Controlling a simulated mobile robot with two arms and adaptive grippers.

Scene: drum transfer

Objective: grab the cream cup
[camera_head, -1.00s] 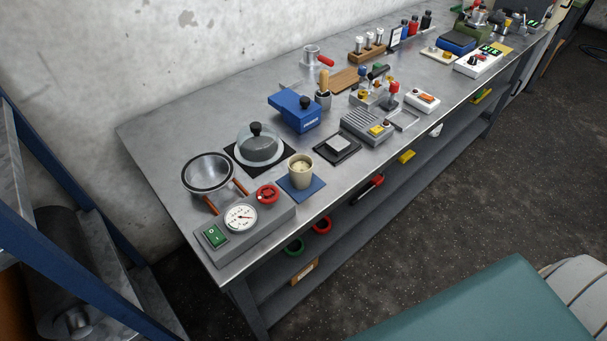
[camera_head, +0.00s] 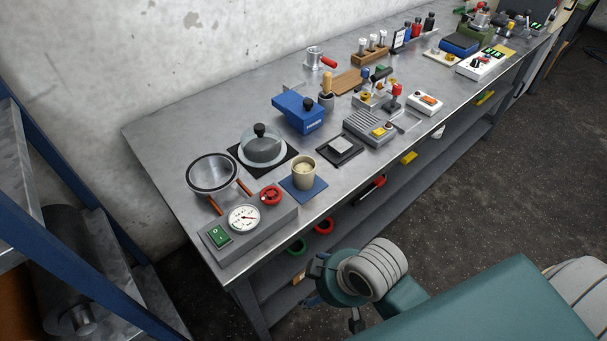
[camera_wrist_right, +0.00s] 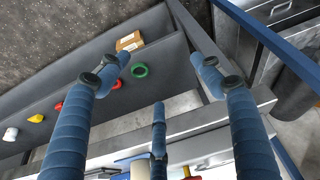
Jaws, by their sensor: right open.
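The cream cup (camera_head: 303,174) stands upright on a blue square mat (camera_head: 304,189) near the front edge of the grey bench, in the head view. Its top is open. My right gripper (camera_head: 335,293) is low in front of the bench, below the bench top and apart from the cup. In the right wrist view my right gripper (camera_wrist_right: 160,75) has its blue fingers spread wide with nothing between them. My left gripper is not in view.
A grey panel with a gauge (camera_head: 243,218) and red knob (camera_head: 270,194) stands left of the cup. A glass dome (camera_head: 262,147) is behind it; a black scale plate (camera_head: 340,150) is to its right. The bench's front edge (camera_head: 290,229) lies between gripper and cup.

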